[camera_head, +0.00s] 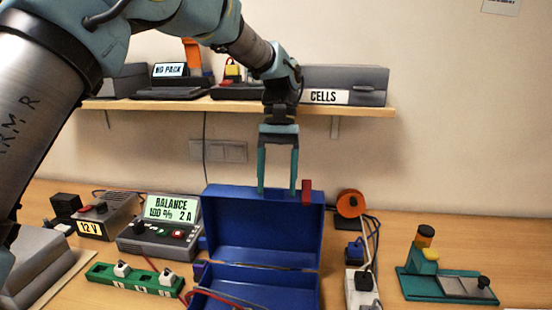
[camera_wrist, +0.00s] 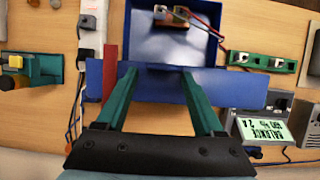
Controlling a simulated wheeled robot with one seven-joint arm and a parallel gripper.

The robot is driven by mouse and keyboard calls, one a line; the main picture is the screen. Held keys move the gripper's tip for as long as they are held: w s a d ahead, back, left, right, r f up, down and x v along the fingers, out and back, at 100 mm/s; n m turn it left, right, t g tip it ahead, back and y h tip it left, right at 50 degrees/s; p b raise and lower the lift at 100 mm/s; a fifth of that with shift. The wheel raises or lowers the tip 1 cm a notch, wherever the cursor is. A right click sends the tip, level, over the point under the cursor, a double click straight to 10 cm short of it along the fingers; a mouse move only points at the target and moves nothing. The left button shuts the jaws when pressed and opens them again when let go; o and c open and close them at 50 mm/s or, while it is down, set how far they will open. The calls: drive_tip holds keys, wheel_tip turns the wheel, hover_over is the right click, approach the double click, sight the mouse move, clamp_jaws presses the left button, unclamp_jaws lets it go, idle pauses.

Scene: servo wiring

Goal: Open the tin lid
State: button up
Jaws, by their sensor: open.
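The blue tin (camera_head: 262,285) stands open on the bench. Its lid (camera_head: 262,228) is raised roughly upright at the back. A red tab (camera_head: 306,190) is at the lid's upper right corner. My gripper (camera_head: 277,190) points down at the lid's top edge, open, with nothing between its fingers. In the wrist view, the fingers (camera_wrist: 159,70) lie across the blue lid (camera_wrist: 240,88), with the red tab (camera_wrist: 110,70) just left of them. I cannot tell if they touch the lid. The tin's inside (camera_wrist: 145,45) shows beyond, holding a small part with red wires.
Left of the tin are a balance charger (camera_head: 160,240), a 12 V supply (camera_head: 105,218) and a green strip (camera_head: 135,278). Right are a white power strip (camera_head: 360,285), an orange reel (camera_head: 351,204) and a green fixture (camera_head: 445,285). A shelf (camera_head: 370,111) with boxes hangs behind my gripper.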

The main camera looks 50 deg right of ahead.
drive_tip(key=b+v, duration=0.1)
drive_tip(key=v, duration=0.9)
drive_tip(key=shift+r, duration=0.35)
drive_tip(key=shift+w+a, duration=0.1)
drive_tip(key=shift+w, duration=0.05)
drive_tip(key=w+a+f+n+h+b, duration=0.15)
drive_tip(key=w+a+f, duration=0.25)
drive_tip(key=w+a, duration=0.5)
drive_tip(key=w+a+f+n+h, duration=0.1)
drive_tip(key=w+a+f, duration=0.25)
drive_tip(key=a, duration=0.25)
drive_tip(key=w+a+f+n+t, duration=0.1)
drive_tip(key=w+a+f+n, duration=0.1)
drive_tip(key=w+a, duration=0.35)
drive_tip(key=w+a+f+n+h, duration=0.1)
drive_tip(key=w+a+f, duration=0.25)
drive_tip(key=a, duration=0.35)
drive_tip(key=s+a+f+n+t, duration=0.1)
drive_tip(key=s+a+f, duration=0.1)
drive_tip(key=a, duration=0.6)
drive_tip(key=s+a+f+n+t+b, duration=0.1)
drive_tip(key=s+a+f+n, duration=0.1)
drive_tip(key=a, duration=0.6)
drive_tip(key=s+a+f+n+t+b, duration=0.1)
drive_tip(key=a+f, duration=0.3)
drive_tip(key=a, duration=0.4)
drive_tip(key=shift+s+a, duration=0.3)
drive_tip(key=shift+s, duration=0.5)
